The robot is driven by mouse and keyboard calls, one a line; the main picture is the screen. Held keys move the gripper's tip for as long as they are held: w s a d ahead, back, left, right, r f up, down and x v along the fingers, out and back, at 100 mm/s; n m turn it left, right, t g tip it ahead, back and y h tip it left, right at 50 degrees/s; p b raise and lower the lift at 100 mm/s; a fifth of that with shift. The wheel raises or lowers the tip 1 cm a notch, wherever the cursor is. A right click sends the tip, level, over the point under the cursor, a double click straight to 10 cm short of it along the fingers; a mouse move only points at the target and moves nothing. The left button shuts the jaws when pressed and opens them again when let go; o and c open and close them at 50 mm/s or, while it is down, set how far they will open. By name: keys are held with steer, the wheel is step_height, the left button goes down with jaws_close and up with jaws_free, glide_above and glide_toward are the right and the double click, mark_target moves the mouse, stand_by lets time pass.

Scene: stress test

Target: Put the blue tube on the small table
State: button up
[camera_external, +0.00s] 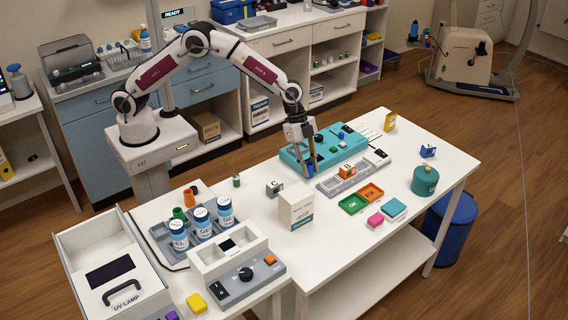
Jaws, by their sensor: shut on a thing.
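My gripper (309,158) points down at the left part of a turquoise block (295,157) on the large white table (345,237). It is shut on a small blue thing, which looks like the blue tube (309,169). The fingers hide most of the tube. I cannot tell whether it is clear of the block.
A white carton (296,208) stands between my gripper and the lower-left table. A grey cube marked C (274,188) and a small green-topped vial (236,181) stand nearby. The smaller table also holds a control box (237,271) and a UV lamp box (112,267).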

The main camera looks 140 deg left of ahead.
steer(key=shift+f, duration=0.45)
steer(key=shift+f, duration=0.1)
steer(key=shift+f, duration=1.75)
steer(key=shift+f, duration=0.2)
steer(key=o, duration=0.9)
steer(key=shift+r, duration=0.1)
steer(key=shift+v, duration=6.1)
